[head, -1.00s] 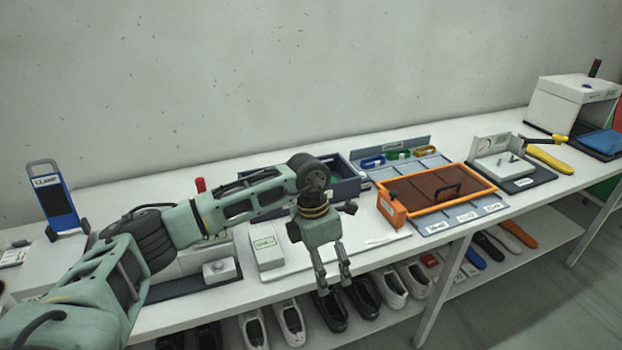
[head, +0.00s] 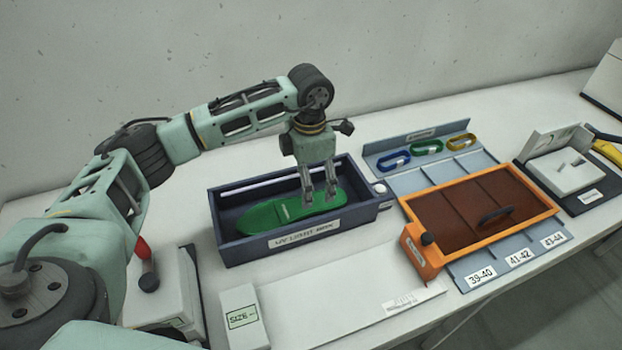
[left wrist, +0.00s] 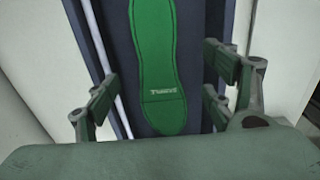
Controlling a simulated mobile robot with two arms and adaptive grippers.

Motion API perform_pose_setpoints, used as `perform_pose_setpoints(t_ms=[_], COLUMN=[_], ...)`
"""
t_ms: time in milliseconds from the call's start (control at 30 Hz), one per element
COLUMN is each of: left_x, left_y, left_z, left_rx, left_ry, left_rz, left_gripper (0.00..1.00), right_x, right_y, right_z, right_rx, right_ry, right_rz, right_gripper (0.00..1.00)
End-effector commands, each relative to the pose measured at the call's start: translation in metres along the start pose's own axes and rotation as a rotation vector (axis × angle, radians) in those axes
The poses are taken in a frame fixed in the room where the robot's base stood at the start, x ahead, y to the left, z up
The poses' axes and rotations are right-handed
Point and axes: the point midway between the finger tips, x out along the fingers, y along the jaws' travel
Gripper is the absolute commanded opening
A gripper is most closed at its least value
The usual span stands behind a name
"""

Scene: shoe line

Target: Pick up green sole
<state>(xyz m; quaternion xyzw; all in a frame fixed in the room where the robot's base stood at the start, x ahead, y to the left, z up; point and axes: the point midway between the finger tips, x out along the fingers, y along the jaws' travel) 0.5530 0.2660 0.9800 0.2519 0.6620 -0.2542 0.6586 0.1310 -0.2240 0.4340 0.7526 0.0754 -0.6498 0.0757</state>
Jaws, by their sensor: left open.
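The green sole (head: 275,214) lies flat in the dark blue UV light box (head: 230,252) on the table. My left gripper (head: 320,203) points down over the right part of the sole and hides a bit of it. In the left wrist view the sole (left wrist: 157,65) runs lengthwise between the open fingers of my left gripper (left wrist: 160,90), with clear gaps on both sides. The gripper is empty and seems to be above the sole. My right gripper is not in view.
An orange-framed cover (head: 412,253) stands right of the box, with blue, green and yellow rings (head: 427,147) behind it. A white SIZE block (head: 243,318) and a white board (head: 340,305) lie in front. The box walls rise around the sole.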

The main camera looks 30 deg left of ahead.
Motion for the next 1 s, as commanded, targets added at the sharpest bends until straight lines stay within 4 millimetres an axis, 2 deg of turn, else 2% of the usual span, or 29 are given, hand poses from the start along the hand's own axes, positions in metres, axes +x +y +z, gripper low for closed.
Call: perform_pose_setpoints(t_ms=[33,200,300,533,700,967,1000], left_x=[0.001,0.013,0.024,0.053,0.075,0.079,0.079], left_y=[-0.001,-0.001,-0.001,0.001,0.002,0.002,0.002], left_z=[0.0,0.0,0.0,-0.001,0.0,0.0,0.0], left_rx=[0.001,0.0,0.001,0.0,0.0,0.001,0.001], left_ry=[0.0,0.002,0.002,0.003,0.001,-0.001,-0.001], left_rz=[-0.001,-0.004,-0.002,-0.004,-0.003,-0.001,-0.001], left_gripper=[0.76,0.76,0.76,0.76,0.76,0.76,0.73], right_x=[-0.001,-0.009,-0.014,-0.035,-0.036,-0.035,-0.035], right_y=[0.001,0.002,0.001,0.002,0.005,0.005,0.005], right_z=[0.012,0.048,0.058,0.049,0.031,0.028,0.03], right_rx=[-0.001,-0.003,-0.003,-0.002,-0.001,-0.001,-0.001], right_ry=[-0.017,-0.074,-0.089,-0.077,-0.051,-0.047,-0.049], right_rz=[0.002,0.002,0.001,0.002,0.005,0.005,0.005], right_gripper=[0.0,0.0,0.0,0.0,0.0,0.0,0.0])
